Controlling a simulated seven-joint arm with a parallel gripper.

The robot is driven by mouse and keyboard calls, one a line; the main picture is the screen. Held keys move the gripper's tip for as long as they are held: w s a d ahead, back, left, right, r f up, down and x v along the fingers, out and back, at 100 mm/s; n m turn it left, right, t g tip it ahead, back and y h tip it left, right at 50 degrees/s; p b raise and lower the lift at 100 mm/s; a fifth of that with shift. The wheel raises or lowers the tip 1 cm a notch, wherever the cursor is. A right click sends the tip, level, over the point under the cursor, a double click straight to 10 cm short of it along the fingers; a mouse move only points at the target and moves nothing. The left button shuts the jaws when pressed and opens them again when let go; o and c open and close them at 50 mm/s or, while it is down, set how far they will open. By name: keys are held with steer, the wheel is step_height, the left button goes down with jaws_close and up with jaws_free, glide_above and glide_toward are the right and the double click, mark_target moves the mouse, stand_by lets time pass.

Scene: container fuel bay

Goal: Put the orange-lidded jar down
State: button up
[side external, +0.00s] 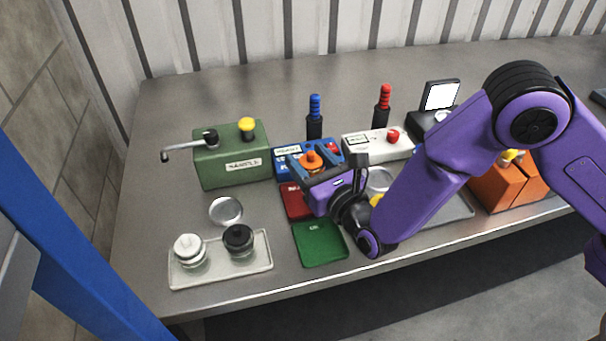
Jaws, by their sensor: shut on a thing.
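The orange-lidded jar (312,162) shows mainly as an orange lid with a darker knob. It appears upright, in front of the blue labelled device. My gripper (322,177) reaches in from the right and is shut on the jar. The gripper hides the jar's lower part, so I cannot tell whether the jar touches anything below. The red mat (293,203) lies partly under the gripper, and the green mat (320,246) lies in front of it, bare.
A pale tray (215,264) holds a white-lidded jar (188,250) and a black-lidded jar (238,240). A round metal dish (226,210) lies behind it. A green SAMPLE box (228,157), a blue device (288,163) and a white box (375,145) stand behind. Orange blocks (497,190) stand right.

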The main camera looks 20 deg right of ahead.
steer(key=shift+w+a+f, duration=0.45)
steer(key=shift+w+f, duration=0.05)
steer(key=shift+f, duration=1.85)
steer(key=shift+f, duration=0.1)
steer(key=o, duration=1.3)
steer(key=shift+f, duration=0.1)
steer(key=shift+c, duration=0.2)
steer(key=shift+s, duration=0.15)
steer(key=v, duration=1.1)
steer(key=shift+s+d, duration=0.1)
steer(key=shift+s, duration=0.2)
